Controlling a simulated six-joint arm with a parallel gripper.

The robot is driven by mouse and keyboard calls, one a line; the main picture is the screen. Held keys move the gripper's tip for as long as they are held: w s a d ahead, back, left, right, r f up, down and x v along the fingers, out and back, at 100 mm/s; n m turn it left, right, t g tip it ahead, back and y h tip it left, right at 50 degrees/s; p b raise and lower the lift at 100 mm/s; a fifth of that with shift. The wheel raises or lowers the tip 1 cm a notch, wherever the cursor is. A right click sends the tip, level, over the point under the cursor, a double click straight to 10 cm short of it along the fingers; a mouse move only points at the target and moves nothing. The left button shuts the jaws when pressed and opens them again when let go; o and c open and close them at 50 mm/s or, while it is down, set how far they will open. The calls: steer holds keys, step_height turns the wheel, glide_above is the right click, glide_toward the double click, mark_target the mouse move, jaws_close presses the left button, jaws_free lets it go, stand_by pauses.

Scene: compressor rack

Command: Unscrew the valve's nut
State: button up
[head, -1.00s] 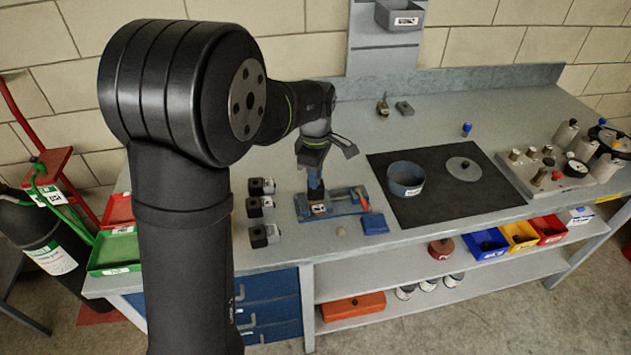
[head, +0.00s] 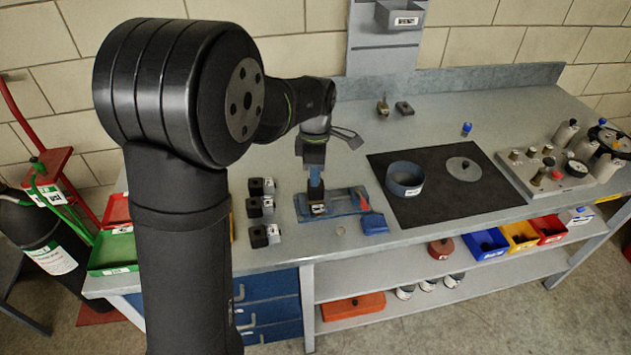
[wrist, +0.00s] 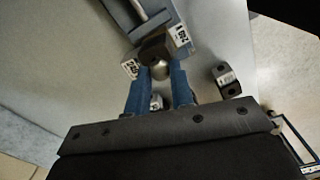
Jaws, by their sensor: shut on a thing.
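The valve (wrist: 153,50) is a dark block with white label plates, held in the blue vise (head: 338,204) on the bench. Its nut (wrist: 160,69) is a rounded silver-grey piece on the block in the wrist view. My gripper (head: 316,184) points down over the vise. Its two blue fingers (wrist: 159,76) are shut on the nut, one on each side. In the head view the fingers hide the nut, and only the valve's lower part with its label shows.
Several dark blocks with pale fittings (head: 262,206) stand left of the vise. A black mat (head: 440,205) with a blue ring-shaped bowl (head: 404,178) and a grey disc (head: 463,164) lies to the right. A small round pale piece (head: 341,232) lies in front of the vise.

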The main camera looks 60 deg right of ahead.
steer(key=shift+r, duration=0.3)
stand_by(0.4)
steer(key=shift+r, duration=1.9)
